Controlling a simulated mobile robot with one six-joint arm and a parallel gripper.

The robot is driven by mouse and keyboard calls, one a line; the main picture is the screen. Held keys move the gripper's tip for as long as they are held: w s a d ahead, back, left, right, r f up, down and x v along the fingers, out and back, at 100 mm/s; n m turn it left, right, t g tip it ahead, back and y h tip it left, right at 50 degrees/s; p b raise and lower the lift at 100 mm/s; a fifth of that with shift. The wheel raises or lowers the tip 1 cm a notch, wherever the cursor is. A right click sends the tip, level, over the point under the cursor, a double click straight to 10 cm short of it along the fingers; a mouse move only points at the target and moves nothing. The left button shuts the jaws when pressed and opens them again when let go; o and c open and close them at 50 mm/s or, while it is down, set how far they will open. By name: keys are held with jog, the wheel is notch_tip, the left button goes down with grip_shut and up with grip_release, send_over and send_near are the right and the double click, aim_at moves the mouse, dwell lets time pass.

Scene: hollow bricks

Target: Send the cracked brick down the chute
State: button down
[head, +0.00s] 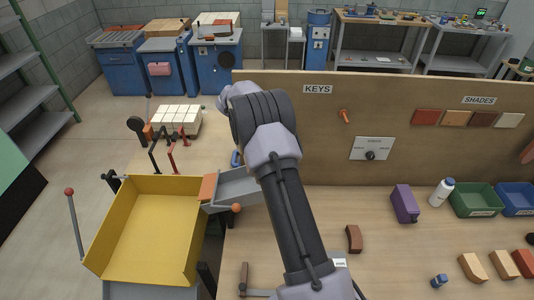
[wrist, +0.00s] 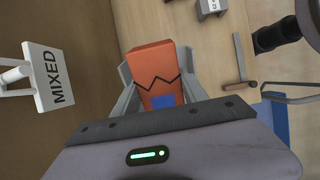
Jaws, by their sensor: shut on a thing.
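In the wrist view, my gripper (wrist: 155,78) is shut on an orange-red brick (wrist: 150,62), with one grey finger on each side. A dark zigzag crack line runs across its face, and a blue patch shows below the line. In the head view my arm hides the gripper and the held brick. A grey chute-like trough (head: 238,186) stands left of my arm, with an orange piece (head: 208,187) at its left end beside a large yellow tray (head: 145,230). An orange knob (head: 236,208) is at its front.
A board marked KEYS (head: 318,89) stands behind the bench. A MIXED sign (wrist: 48,76) shows in the wrist view. The bench middle is mostly clear.

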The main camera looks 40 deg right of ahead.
jog(key=shift+w+d+f+b, duration=0.15)
jog(key=shift+w+f+b, duration=0.1)
jog(key=shift+f, duration=0.3)
jog(key=shift+w+d+f+b, duration=0.1)
jog(key=shift+w+f, duration=0.1)
jog(key=shift+f, duration=0.35)
jog(key=shift+s+f+b, duration=0.1)
jog(key=shift+f+b, duration=0.2)
notch_tip(320, 180, down, 7)
jog(key=b, duration=0.6)
jog(key=shift+f+b, duration=0.15)
jog(key=shift+b, duration=0.25)
jog(key=c, duration=0.5)
grip_release()
jog(key=shift+a, duration=0.1)
